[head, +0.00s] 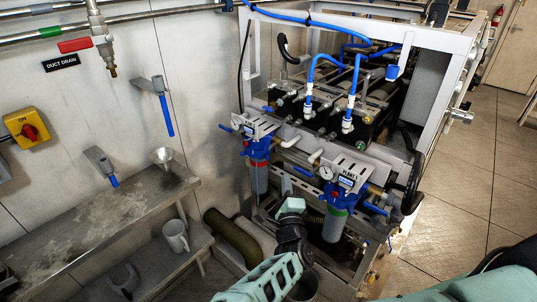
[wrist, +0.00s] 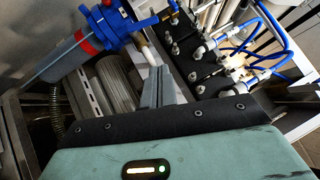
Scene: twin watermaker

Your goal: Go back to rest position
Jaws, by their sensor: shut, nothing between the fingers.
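My gripper (wrist: 159,78) shows in the wrist view as two grey fingers pressed together, with nothing between them. The fingers point toward the watermaker frame (wrist: 287,122), with a blue-headed filter housing (wrist: 104,22) to their left. In the head view my mint-green arm (head: 265,280) reaches up from the bottom centre to the front of the watermaker. It ends left of the blue-headed filter labelled PLANT 1 (head: 345,185). The fingertips cannot be made out in the head view, and I cannot tell whether they touch anything.
A metal bench (head: 85,240) runs along the left wall, with a funnel (head: 163,157) on top and a mug (head: 176,236) on the lower shelf. Tiled floor (head: 445,235) lies open on the right.

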